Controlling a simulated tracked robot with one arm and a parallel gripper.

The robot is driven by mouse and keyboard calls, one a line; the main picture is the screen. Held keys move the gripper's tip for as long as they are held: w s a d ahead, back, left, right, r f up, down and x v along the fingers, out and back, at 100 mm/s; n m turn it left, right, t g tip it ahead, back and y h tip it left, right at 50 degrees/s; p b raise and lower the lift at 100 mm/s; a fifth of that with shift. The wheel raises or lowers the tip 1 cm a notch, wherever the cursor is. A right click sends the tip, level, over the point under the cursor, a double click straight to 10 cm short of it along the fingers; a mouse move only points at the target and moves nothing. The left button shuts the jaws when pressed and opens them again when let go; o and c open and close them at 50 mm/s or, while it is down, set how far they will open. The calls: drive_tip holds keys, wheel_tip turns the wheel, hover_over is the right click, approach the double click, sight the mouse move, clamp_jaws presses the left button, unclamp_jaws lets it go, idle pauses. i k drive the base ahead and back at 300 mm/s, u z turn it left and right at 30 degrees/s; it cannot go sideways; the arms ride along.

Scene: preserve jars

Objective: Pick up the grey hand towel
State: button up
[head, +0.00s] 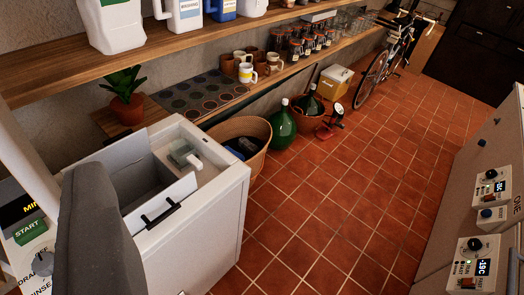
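I cannot clearly pick out a grey hand towel in the head view. A dark grey rounded shape (96,228) fills the lower left, close to the camera. I cannot tell whether it is cloth or part of my own body. It hides part of the white cabinet (205,222) behind it. The cabinet has an open grey-lined bin (135,182) in its top, and the bin's floor is only partly seen. I cannot make out the fingers of my gripper.
A basket (258,150), a green demijohn (283,128) and a bicycle (378,72) stand along the wall. Shelves above hold jugs (112,25), mugs (247,72) and jars (295,50). A panel with dials (480,255) stands right. The tiled floor (345,190) between is clear.

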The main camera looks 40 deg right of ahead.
sight(251, 149)
drive_tip(key=z, duration=1.75)
drive_tip(key=i, duration=3.25)
drive_tip(key=u, duration=2.9)
